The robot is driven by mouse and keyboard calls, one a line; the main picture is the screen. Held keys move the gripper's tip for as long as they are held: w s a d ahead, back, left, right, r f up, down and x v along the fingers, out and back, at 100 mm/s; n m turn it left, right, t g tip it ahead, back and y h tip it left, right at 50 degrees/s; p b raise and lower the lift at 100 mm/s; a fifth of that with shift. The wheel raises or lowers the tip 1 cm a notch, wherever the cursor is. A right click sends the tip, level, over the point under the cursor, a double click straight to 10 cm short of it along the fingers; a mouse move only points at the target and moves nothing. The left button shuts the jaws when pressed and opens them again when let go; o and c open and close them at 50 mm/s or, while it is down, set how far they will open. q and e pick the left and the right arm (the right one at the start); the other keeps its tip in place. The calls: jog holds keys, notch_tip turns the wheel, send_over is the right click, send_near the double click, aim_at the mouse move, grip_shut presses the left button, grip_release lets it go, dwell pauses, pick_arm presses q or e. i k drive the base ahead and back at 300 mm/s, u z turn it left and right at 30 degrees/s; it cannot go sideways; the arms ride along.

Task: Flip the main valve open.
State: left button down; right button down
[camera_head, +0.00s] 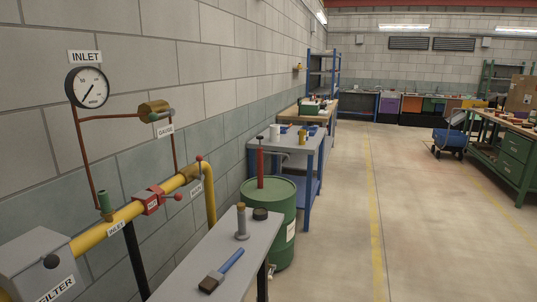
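A yellow pipe (97,234) runs along the block wall on the left. A red valve body (148,201) with a small label sits on it, and a lever with a red knob (178,197) sticks out to its right. Farther along the pipe, a second valve has an upright handle with a dark red knob (199,158). A small label (196,190) hangs below it, too small to read surely. I cannot tell from the labels which valve is the main one. Neither of my grippers is in view.
A grey filter box (37,258) is at the lower left, a pressure gauge (88,88) above. A grey bench (207,250) holds a blue-handled brush (221,271). A green drum (270,222) stands behind it.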

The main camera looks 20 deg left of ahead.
aim_at(200, 177)
jog(key=z, duration=0.65)
jog(key=i, duration=2.3)
jog(key=u, duration=0.8)
jog(key=i, duration=0.85)
jog(key=u, duration=1.25)
jog(key=i, duration=0.4)
jog(key=u, duration=0.3)
